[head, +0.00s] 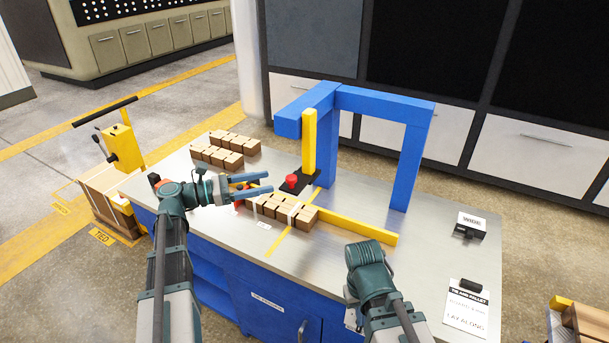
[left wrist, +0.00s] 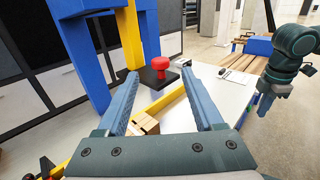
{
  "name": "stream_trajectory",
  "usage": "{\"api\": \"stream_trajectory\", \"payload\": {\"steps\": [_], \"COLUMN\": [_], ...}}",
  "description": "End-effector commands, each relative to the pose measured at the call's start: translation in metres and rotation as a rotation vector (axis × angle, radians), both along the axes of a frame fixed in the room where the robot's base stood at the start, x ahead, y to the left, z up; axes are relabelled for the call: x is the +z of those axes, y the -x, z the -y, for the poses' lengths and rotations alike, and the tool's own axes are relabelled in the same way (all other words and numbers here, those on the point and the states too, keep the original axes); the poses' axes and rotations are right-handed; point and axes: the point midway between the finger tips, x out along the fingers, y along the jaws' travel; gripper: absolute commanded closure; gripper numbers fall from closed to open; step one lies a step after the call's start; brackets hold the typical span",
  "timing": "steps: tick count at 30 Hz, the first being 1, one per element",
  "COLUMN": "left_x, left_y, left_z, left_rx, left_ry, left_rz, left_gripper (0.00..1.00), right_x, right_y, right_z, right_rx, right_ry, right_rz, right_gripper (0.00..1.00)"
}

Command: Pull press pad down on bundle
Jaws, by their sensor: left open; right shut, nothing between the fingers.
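The press pad (head: 312,184) is a dark flat plate with a red knob (head: 291,181) on top, at the foot of a yellow post (head: 309,140).
A blue press frame (head: 405,150) stands over the metal table (head: 340,200). A yellow bar (head: 355,227) runs beside the bundle. More brown blocks (head: 225,150) stand at the back left.

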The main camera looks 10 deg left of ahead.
Motion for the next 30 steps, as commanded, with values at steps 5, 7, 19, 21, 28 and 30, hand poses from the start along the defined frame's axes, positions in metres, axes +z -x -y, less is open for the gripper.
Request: {"api": "stream_trajectory", "payload": {"steps": [5, 7, 19, 21, 28, 30], "left_x": [0.000, 0.000, 0.000, 0.000, 0.000, 0.000], "left_y": [-0.017, -0.024, -0.049, -0.051, -0.052, -0.052], "left_z": [0.036, 0.048, 0.097, 0.100, 0.103, 0.103], "left_rx": [-0.005, -0.005, -0.001, -0.001, 0.000, 0.000], "left_ry": [0.000, 0.000, -0.001, -0.001, -0.001, -0.001], "left_rz": [0.001, 0.001, 0.000, 0.000, 0.000, 0.000], "left_gripper": [0.31, 0.31, 0.31, 0.31, 0.31, 0.31], "right_x": [0.000, 0.000, 0.000, 0.000, 0.000, 0.000], "right_y": [0.000, 0.000, 0.000, 0.000, 0.000, 0.000], "right_z": [0.000, 0.000, 0.000, 0.000, 0.000, 0.000], "right_rx": [0.000, 0.000, 0.000, 0.000, 0.000, 0.000], "right_ry": [0.000, 0.000, 0.000, 0.000, 0.000, 0.000], "right_rz": [0.000, 0.000, 0.000, 0.000, 0.000, 0.000], "right_gripper": [1.00, 1.00, 1.00, 1.00, 1.00, 1.00]}}
